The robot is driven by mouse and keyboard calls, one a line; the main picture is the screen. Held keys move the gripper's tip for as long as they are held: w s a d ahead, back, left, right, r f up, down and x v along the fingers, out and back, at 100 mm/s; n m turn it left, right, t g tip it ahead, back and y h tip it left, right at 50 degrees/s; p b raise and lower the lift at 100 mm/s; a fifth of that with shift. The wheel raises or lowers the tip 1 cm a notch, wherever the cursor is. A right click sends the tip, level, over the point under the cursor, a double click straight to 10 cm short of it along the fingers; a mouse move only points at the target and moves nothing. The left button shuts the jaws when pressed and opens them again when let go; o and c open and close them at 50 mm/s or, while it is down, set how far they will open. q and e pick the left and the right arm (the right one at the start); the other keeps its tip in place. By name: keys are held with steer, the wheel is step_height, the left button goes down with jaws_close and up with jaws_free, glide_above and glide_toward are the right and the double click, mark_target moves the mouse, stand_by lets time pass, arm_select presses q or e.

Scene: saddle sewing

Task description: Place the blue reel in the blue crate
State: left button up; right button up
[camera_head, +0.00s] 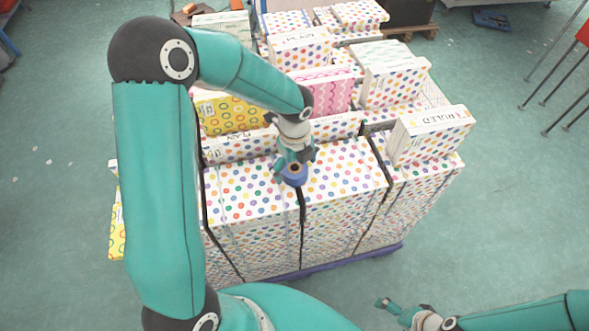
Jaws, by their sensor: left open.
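The blue reel (295,175), a small ring with a tan centre, shows on the front edge of a block of dotted boxes. My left gripper (295,160) is right above the reel, pointing down. It is open, with its fingers close to the reel; I cannot tell whether they touch it. The gripper hides the reel's far side. My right gripper (385,303) is low at the bottom right, away from the boxes, too small to tell if it is open. I cannot make out a blue crate in this view.
Dotted boxes (250,197) stand strapped on a blue base (350,259). More boxes are stacked behind, including a pink box (325,92), a yellow box (228,112) and a tilted "RULED" box (431,137). Green floor (510,215) is free at the right.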

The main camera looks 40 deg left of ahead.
arm_select(q)
steer(key=shift+f, duration=0.3)
steer(key=c, duration=1.3)
steer(key=shift+r, duration=0.1)
